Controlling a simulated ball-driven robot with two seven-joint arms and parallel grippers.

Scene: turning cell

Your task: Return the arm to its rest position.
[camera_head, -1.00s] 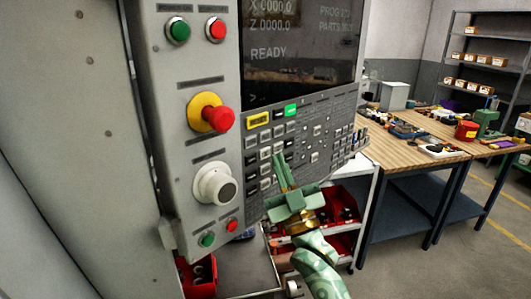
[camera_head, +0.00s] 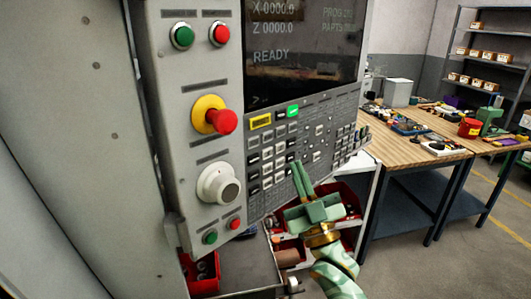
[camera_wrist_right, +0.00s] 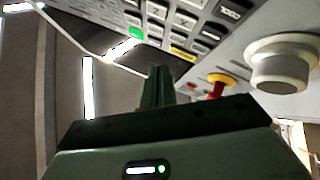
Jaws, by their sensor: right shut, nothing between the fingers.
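My right gripper (camera_head: 303,180) is green, shut and empty. In the head view its fingers point up in front of the lower right of the machine's control panel (camera_head: 318,128). I cannot tell the exact gap between fingertips and keys. In the right wrist view the shut fingers (camera_wrist_right: 158,88) stand mid-frame, with the panel keys (camera_wrist_right: 190,25) above them. My left gripper is not in view.
The panel carries a red emergency button (camera_head: 222,121), a white knob (camera_head: 218,186) and a lit green key (camera_head: 293,111). A grey tray (camera_head: 250,268) and red bins (camera_head: 203,275) lie below. A wooden workbench (camera_head: 400,153) stands right.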

